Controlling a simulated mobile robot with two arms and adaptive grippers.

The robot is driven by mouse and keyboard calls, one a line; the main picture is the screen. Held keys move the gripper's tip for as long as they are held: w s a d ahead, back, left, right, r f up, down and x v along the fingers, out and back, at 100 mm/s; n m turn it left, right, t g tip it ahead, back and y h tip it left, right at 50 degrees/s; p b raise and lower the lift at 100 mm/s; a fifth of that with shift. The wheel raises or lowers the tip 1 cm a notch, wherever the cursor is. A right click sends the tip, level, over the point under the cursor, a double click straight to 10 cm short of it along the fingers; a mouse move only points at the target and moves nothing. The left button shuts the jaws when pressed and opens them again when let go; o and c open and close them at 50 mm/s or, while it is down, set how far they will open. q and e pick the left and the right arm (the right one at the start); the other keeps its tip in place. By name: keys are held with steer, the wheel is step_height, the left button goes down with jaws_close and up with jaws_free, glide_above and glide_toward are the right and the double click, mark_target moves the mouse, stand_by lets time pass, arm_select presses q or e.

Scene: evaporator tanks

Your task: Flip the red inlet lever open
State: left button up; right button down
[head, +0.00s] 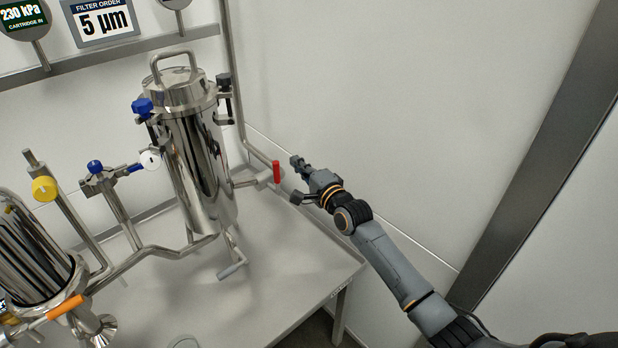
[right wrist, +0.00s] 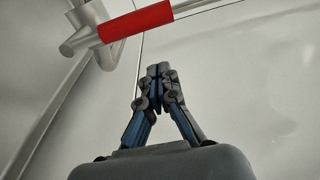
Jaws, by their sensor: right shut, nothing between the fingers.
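The red inlet lever (head: 276,172) sits at the end of a short metal pipe on the right side of the tall steel tank (head: 195,150). In the head view it stands upright. In the right wrist view the lever (right wrist: 137,21) runs across the top, joined to its metal valve body (right wrist: 80,42). My right gripper (head: 296,178) is just right of the lever, apart from it. In the right wrist view the gripper (right wrist: 158,72) has its fingertips together, empty, below the lever. My left gripper is in neither view.
A steel table (head: 290,270) carries the tanks and pipes. A yellow knob (head: 44,188), blue knobs (head: 95,166) and an orange lever (head: 65,307) are to the left. A vertical pipe (head: 232,70) rises behind the tank. The wall right of the table is bare.

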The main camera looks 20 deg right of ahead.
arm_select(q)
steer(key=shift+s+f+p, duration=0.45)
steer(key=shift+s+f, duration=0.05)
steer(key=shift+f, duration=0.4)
arm_select(e)
steer(key=shift+s+a, duration=0.45)
steer(key=shift+a, duration=0.45)
steer(key=shift+s+a, duration=0.45)
steer(key=shift+a, duration=0.4)
